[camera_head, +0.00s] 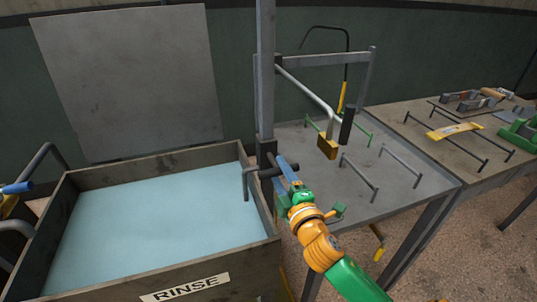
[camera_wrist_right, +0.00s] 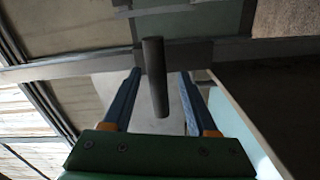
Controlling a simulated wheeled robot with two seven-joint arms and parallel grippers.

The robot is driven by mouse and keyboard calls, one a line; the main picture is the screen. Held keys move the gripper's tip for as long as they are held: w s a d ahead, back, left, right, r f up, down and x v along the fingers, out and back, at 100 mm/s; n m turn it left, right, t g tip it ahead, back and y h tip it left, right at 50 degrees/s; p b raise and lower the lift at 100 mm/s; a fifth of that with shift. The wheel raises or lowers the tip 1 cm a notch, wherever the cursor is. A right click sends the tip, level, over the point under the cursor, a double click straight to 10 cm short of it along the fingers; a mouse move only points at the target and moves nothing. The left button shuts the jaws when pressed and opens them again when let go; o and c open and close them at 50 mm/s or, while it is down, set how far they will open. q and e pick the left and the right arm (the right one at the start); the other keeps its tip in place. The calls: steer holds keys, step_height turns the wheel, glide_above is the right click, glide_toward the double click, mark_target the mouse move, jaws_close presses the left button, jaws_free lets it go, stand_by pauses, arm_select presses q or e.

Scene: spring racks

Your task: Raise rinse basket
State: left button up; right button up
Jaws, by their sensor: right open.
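The rinse tank (camera_head: 205,292), labelled RINSE, holds pale blue liquid (camera_head: 160,225); no basket shape can be made out in it. A grey bent tube (camera_head: 247,184) at its right wall has a dark grip (camera_head: 269,173). My right gripper (camera_head: 282,168) is at this grip, its fingers open. In the right wrist view, a dark cylinder (camera_wrist_right: 155,75) stands between the two blue fingers (camera_wrist_right: 157,100), with gaps on both sides. A blue finger of my left gripper (camera_head: 17,188) shows at the left edge; the rest is cut off.
A grey upright post (camera_head: 266,75) stands behind the right gripper. A silver lever with a dark grip (camera_head: 347,125) and a yellow block (camera_head: 327,148) hang over the metal table (camera_head: 410,190). Tools lie on the right table. A grey panel (camera_head: 130,80) stands behind the tank.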

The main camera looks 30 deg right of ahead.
mark_target(268, 152)
steer(key=x, duration=0.4)
steer(key=shift+w+r, duration=0.2)
steer(key=shift+r, duration=0.1)
steer(key=shift+w+d+f, duration=0.1)
steer(key=shift+w+f, duration=0.1)
steer(key=shift+w, duration=0.3)
steer(key=shift+s, duration=0.1)
jaws_close()
steer(key=shift+r+p, duration=0.1)
steer(key=shift+p, duration=0.2)
stand_by(0.3)
